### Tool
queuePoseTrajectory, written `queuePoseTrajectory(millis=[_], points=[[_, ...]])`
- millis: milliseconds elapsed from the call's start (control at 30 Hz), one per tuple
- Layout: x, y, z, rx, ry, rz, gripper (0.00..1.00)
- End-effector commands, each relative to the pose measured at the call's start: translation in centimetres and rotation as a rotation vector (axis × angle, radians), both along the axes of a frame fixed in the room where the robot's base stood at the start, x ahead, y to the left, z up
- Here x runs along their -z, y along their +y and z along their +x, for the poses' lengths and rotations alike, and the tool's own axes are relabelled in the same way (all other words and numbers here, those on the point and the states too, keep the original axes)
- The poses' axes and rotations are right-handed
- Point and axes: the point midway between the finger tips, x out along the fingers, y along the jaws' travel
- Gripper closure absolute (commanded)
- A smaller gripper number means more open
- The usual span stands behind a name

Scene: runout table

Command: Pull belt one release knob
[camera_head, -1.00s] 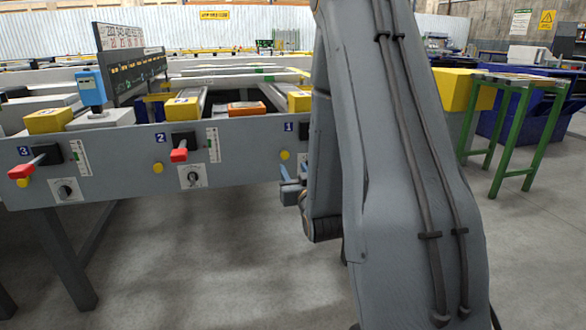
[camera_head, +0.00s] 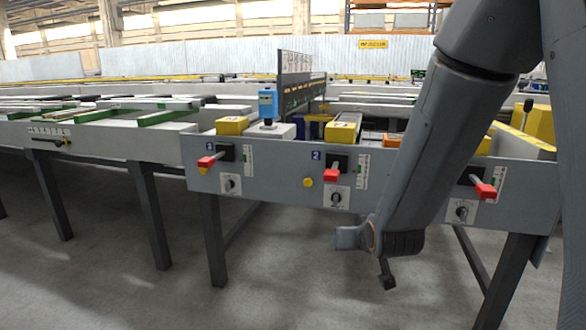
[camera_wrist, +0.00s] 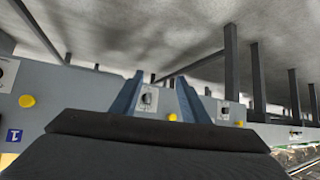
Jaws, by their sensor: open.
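The belt one release knob (camera_wrist: 27,101) is a round yellow knob on the grey panel (camera_wrist: 75,90), close to the blue "1" plate (camera_wrist: 14,135). It shows at the left of the upside-down wrist view. My arm hides it in the head view. My gripper (camera_wrist: 160,78) is open and empty. Its two blue-grey fingers point toward the panel, to the right of this knob and apart from it.
Similar yellow knobs sit at belt two (camera_head: 308,181) and belt three (camera_head: 203,170). Red-handled levers (camera_head: 331,175) stick out of the panel, with dials below. Dark table legs (camera_head: 213,240) stand underneath. The concrete floor (camera_head: 120,290) in front is open.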

Motion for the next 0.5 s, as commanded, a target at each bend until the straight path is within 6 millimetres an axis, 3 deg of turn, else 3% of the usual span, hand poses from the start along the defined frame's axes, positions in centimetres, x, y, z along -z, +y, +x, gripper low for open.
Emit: queuePoseTrajectory(millis=[33,200,300,500], points=[[-0.1,3.0,-1.8,-0.052,0.064,-0.003,0.59],[0.4,10.2,-9.7,-0.196,0.311,-0.034,0.59],[0.3,12.9,-14.6,-0.269,0.439,-0.062,0.59],[-0.2,15.2,-21.6,-0.365,0.609,-0.112,0.59]])
